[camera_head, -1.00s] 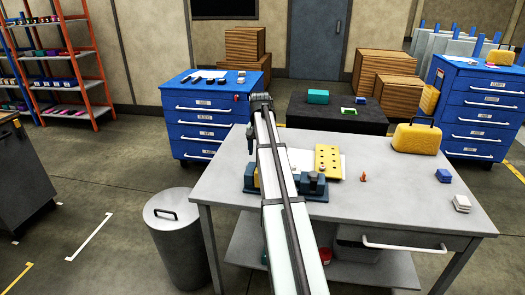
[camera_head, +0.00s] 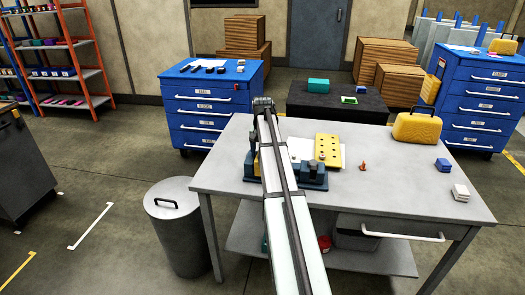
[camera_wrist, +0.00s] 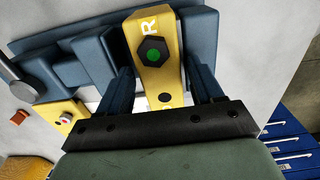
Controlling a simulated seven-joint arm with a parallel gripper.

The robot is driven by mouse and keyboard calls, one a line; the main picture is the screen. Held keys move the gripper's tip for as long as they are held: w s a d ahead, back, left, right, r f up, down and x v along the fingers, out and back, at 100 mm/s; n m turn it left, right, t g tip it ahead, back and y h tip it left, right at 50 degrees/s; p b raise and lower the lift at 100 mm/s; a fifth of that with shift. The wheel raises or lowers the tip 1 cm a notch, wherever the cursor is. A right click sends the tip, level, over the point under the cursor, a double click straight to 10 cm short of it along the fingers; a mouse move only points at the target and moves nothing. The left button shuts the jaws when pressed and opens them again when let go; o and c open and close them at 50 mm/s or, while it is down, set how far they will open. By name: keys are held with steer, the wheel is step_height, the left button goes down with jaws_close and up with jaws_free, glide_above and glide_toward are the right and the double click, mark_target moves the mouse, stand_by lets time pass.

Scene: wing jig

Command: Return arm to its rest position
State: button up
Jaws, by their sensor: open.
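In the wrist view my gripper (camera_wrist: 161,84) is open. Its two dark blue fingers stand on either side of a yellow piece (camera_wrist: 148,88) marked "R", with a black hexagon and green centre. I cannot tell whether they touch it. The yellow piece lies across a blue-grey jig (camera_wrist: 200,38). In the head view my arm reaches over the workbench (camera_head: 398,185) and covers part of the jig (camera_head: 314,182). The fingers cannot be made out there.
A yellow plate with holes (camera_head: 327,148) lies beside the jig. A grey bin (camera_head: 180,235) stands left of the bench. The bench's front right is clear.

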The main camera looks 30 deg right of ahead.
steer(key=shift+c, duration=0.4)
steer(key=c, duration=1)
steer(key=shift+c, duration=0.2)
steer(key=shift+s+d+r, duration=0.25)
steer(key=shift+s+d, duration=0.15)
steer(key=shift+r, duration=3.05)
